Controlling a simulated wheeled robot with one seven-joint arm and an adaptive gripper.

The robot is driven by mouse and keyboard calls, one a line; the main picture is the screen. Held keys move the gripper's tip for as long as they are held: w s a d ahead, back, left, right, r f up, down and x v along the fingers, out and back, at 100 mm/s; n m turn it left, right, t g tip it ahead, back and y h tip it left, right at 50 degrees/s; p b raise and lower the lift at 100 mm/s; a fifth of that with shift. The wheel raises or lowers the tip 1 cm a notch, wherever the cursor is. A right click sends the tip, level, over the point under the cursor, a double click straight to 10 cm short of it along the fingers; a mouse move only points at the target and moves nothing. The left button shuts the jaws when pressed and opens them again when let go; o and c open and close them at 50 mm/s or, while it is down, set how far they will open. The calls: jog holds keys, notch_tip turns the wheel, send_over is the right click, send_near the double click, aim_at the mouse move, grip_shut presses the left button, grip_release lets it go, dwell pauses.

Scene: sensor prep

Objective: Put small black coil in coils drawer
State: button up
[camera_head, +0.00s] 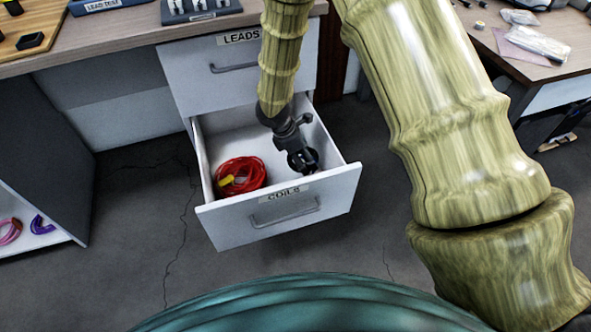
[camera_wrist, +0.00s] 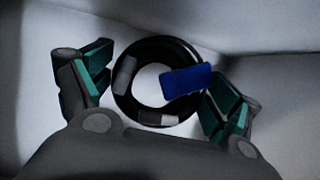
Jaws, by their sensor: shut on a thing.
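The coils drawer (camera_head: 335,203), white with a "COILS" label, is pulled open under the leads drawer. My gripper (camera_head: 304,163) reaches down into its right part. In the wrist view, the small black coil (camera_wrist: 127,105) is a black ring with a blue tag and grey bands. My gripper's fingers (camera_wrist: 160,92) are on either side of it, shut on it. The white drawer walls and bottom surround it in that view. In the head view, the coil is mostly hidden by the dark gripper, and I cannot tell whether it touches the drawer bottom.
A red coil (camera_head: 240,176) with a yellow tag lies in the left part of the drawer. The shut leads drawer (camera_head: 215,82) is just above. A shelf unit at left holds a pink coil (camera_head: 10,230) and a purple one (camera_head: 42,225). Another table (camera_head: 510,70) stands at right.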

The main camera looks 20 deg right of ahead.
aim_at(289, 159)
jog(key=shift+f+b, duration=0.8)
jog(key=shift+f, duration=2.45)
jog(key=shift+f, duration=0.1)
jog(key=o, duration=0.9)
jog(key=p+v, duration=0.3)
jog(key=v, duration=0.9)
